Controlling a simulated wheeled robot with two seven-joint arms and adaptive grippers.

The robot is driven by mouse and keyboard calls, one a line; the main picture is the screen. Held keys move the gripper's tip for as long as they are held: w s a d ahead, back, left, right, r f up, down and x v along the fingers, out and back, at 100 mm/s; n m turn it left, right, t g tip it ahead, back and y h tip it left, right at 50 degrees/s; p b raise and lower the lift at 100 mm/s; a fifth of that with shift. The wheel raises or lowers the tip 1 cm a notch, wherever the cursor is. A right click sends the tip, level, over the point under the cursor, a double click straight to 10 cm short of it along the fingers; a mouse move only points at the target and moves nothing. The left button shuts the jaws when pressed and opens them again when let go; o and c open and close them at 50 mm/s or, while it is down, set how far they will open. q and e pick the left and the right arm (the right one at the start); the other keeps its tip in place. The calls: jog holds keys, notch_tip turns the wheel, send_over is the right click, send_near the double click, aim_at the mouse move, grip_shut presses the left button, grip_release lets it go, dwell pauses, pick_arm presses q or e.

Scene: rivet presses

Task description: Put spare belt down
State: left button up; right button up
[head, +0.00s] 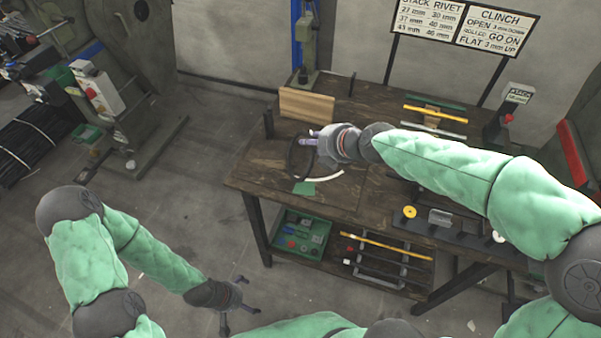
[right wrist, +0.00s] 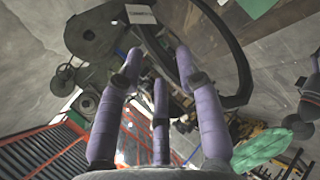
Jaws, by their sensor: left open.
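The spare belt, a dark loop (head: 292,160) with a pale stretch at its lower right, shows at the left end of the workbench (head: 245,172). My right gripper (head: 312,138) is over the loop's upper part. In the right wrist view the black belt (right wrist: 241,72) curves behind and beside the purple fingers of my right gripper (right wrist: 159,62). The fingertips stand apart there; I cannot tell whether they grip the belt, nor whether it touches the bench top. My left gripper (head: 235,305) is open and empty, low over the floor at the left.
A wooden block (head: 306,105) stands behind the belt, and a green patch (head: 304,188) lies in front of it. A blue-posted press (head: 298,40) rises at the back. A green crate (head: 300,233) sits on the lower shelf. Yellow and white rods (head: 435,112) lie farther right.

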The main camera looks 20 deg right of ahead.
jog(key=v, duration=0.6)
jog(key=shift+s+r, duration=0.15)
jog(key=shift+r, duration=0.05)
notch_tip(320, 180, up, 8)
jog(key=s+p, duration=0.2)
jog(key=shift+d+p, duration=0.3)
jog(key=shift+d, duration=0.2)
jog(key=shift+f, duration=0.1)
